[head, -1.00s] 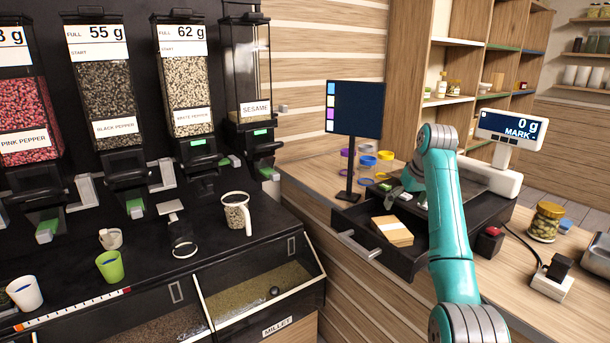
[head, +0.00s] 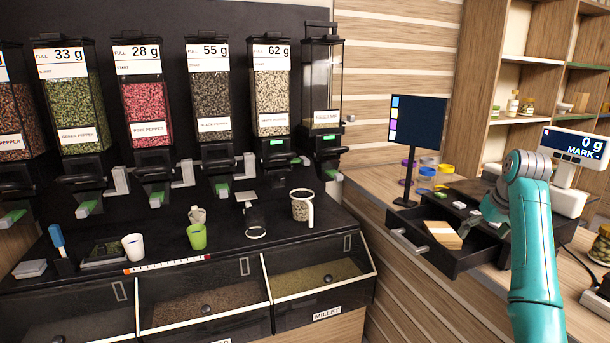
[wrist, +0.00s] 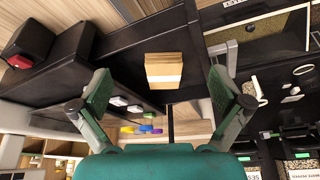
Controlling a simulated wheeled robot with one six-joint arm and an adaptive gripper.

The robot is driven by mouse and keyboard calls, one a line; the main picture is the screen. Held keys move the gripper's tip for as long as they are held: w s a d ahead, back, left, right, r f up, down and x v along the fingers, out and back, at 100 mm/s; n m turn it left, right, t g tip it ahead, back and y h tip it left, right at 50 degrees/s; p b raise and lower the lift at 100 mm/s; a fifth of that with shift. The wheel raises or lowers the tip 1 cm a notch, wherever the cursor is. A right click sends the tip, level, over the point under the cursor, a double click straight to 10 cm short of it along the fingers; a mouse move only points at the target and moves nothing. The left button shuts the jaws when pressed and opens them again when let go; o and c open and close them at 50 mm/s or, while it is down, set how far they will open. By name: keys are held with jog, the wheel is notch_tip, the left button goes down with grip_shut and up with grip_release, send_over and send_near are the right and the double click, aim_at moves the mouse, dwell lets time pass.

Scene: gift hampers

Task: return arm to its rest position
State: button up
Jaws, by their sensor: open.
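My gripper (wrist: 160,105) is open in the wrist view, with its two fingers wide apart and nothing between them. A stack of brown envelopes or cards (wrist: 164,68) lies beyond the fingertips, apart from them. In the head view my teal arm (head: 535,250) reaches up at the right, over the counter. The open black drawer (head: 455,262) below holds the brown stack, which also shows in the head view (head: 446,234).
A dark monitor (head: 417,122) stands left of the arm, and a scale display (head: 574,145) reading 0 g stands right. Jars (head: 601,243) sit at the right edge. Dispensers (head: 210,100) line the left wall above a black counter with cups (head: 196,236) and a handled jug (head: 301,206).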

jog(key=s+a+f+t, duration=0.1)
jog(key=s+a+f, duration=0.15)
jog(key=f, duration=0.65)
jog(key=s+a+f, duration=0.1)
jog(key=a+f, duration=0.2)
jog(key=f, duration=0.6)
jog(key=s+a+f+t, duration=0.1)
jog(key=a+f, duration=0.1)
jog(key=f, duration=0.7)
jog(key=s+a+f+t+h, duration=0.1)
jog(key=s+a+f, duration=0.4)
jog(key=s+f, duration=0.35)
jog(key=s+a+f+t, duration=0.2)
jog(key=s+a+f, duration=0.3)
jog(key=s+f, duration=0.3)
jog(key=s+a+r+t, duration=0.1)
jog(key=s+a, duration=0.2)
jog(key=s, duration=1)
jog(key=s+a+r+t, duration=0.1)
jog(key=s+a, duration=0.3)
jog(key=s, duration=0.8)
jog(key=s+a+r+t+y, duration=0.1)
jog(key=s+a+r+t, duration=0.1)
jog(key=s+r, duration=1.6)
jog(key=shift+s+a+t, duration=0.35)
jog(key=shift+s+t, duration=0.25)
jog(key=shift+s, duration=0.1)
